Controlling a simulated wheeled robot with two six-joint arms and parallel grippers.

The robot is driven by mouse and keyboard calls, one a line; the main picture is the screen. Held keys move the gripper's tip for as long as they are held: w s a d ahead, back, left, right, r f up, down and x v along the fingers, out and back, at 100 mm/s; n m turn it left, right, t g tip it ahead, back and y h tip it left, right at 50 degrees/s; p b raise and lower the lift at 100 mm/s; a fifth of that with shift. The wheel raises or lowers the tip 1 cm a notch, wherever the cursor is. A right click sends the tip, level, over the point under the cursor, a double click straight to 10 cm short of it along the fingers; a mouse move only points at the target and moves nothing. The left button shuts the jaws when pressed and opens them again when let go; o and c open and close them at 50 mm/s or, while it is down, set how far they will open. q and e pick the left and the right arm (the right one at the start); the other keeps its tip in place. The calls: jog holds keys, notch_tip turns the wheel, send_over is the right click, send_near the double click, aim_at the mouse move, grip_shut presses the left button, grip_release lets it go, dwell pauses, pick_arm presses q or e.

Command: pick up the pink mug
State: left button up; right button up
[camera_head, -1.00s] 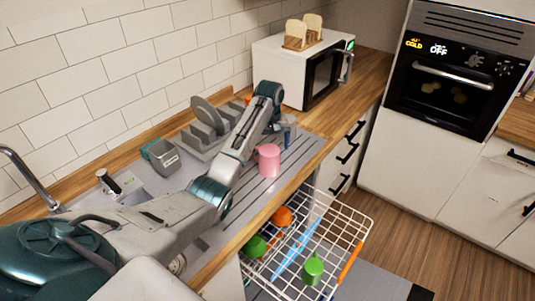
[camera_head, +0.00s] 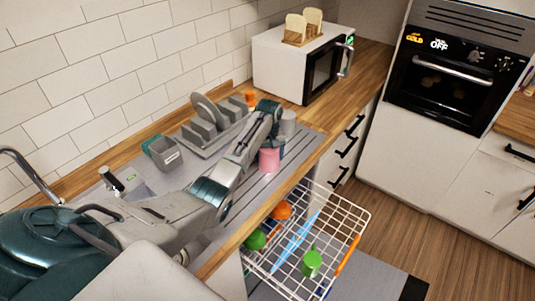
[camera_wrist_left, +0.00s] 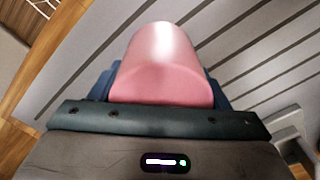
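The pink mug (camera_head: 269,160) stands on the grooved metal drainboard. My left gripper (camera_head: 271,142) is at the mug, its blue fingers partly covering the mug's upper part. In the left wrist view the mug (camera_wrist_left: 162,65) fills the space between the two fingers (camera_wrist_left: 160,88). The fingers are spread, one on each side, partly hidden by the mug; I see no clear grip on it. My right gripper is not in view.
A grey dish rack (camera_head: 208,142) is to the left, a white microwave (camera_head: 285,70) behind. An open dishwasher basket (camera_head: 335,233) with coloured items sits below the counter edge.

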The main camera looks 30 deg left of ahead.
pick_arm(q)
jog(key=shift+r, duration=0.1)
jog(key=c, duration=0.7)
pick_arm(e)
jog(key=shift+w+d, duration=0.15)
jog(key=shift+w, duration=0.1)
